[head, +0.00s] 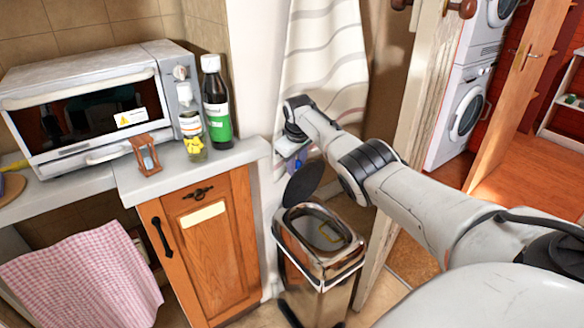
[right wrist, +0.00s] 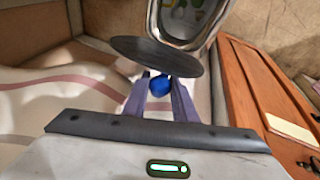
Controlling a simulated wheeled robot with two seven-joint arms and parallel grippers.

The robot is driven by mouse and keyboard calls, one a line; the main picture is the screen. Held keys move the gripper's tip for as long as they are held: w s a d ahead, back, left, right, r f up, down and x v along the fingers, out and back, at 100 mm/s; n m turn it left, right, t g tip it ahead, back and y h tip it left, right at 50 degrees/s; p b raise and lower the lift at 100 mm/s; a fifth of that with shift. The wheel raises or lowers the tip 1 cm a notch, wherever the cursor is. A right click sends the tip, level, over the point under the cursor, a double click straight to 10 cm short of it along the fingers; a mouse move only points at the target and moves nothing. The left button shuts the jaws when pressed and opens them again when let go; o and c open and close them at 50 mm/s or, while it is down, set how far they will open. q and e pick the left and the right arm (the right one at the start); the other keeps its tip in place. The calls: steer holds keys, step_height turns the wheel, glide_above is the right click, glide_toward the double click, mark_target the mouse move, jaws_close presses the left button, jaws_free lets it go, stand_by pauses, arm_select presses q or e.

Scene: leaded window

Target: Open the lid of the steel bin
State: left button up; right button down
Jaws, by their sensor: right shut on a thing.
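The steel bin (head: 318,272) stands on the floor beside the wooden cabinet, its top opening uncovered. A dark oval disc (head: 303,183), which looks like its lid, is tilted up above the bin's back left side. It also shows in the right wrist view (right wrist: 150,52), beside the bin's rim (right wrist: 192,40). My right gripper (head: 292,160) is behind the disc, high over the bin's back. In the right wrist view its fingers (right wrist: 158,98) are closed around a blue knob-like piece (right wrist: 160,85) at the disc. My left gripper is out of view.
The wooden cabinet (head: 222,250) and counter, with an oven (head: 95,105), a dark bottle (head: 215,100) and an hourglass (head: 146,155), are left of the bin. A striped cloth (head: 325,50) hangs behind my right gripper. A door edge (head: 415,110) is at right.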

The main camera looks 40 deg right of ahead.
stand_by(0.5)
steer(key=c, duration=1.4)
jaws_free()
steer(key=shift+c, duration=0.2)
